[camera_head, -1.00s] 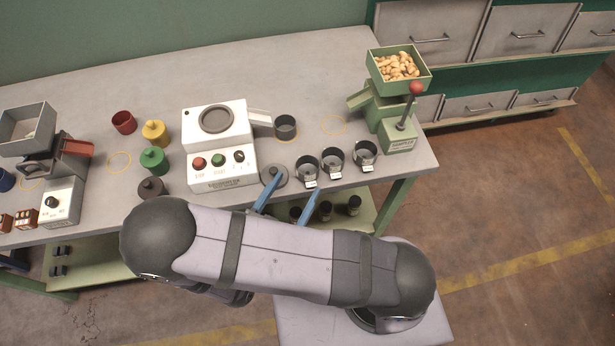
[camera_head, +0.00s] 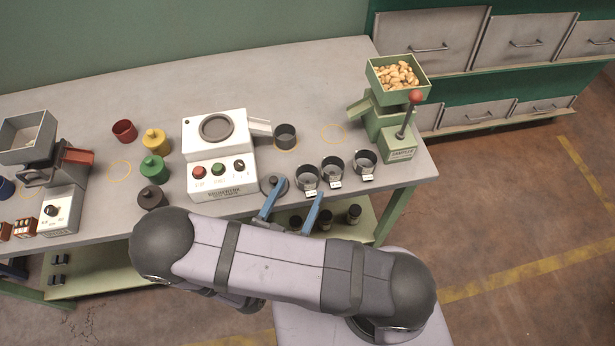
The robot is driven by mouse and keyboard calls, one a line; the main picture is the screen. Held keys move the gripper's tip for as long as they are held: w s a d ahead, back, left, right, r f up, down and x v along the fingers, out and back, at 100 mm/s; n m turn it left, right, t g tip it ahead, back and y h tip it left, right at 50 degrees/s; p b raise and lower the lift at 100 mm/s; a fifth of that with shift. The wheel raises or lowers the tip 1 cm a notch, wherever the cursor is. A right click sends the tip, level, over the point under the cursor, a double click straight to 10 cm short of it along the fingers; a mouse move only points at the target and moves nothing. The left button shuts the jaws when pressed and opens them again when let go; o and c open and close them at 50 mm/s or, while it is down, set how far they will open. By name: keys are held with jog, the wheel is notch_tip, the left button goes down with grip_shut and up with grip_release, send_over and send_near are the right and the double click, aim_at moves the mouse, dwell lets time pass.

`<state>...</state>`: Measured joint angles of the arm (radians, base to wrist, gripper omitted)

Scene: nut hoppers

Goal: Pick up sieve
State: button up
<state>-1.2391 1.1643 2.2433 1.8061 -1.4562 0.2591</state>
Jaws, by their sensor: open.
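Three small round metal cups with white labels stand in a row at the bench's front right: a left one (camera_head: 307,179), a middle one (camera_head: 332,170) and a right one (camera_head: 364,162). They may be the sieves; mesh and label text are too small to read. My gripper (camera_head: 301,189) has blue fingers and is open at the front edge of the bench. Its left finger is by a flat grey disc (camera_head: 278,188) with a dark knob, and its right finger is just in front of the left and middle cups. Nothing is visibly held.
A white machine with buttons (camera_head: 220,180) stands left of the fingers. A dark cup (camera_head: 286,136) sits under its spout. A green hopper of nuts (camera_head: 397,75) with a red-knobbed lever is at the right. Coloured pots stand further left. The back of the bench (camera_head: 300,75) is clear.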

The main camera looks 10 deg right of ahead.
aim_at(303, 185)
jog(key=shift+p+x, duration=0.7)
jog(key=shift+x, duration=1.55)
jog(key=shift+c, duration=0.6)
jog(key=c, duration=1)
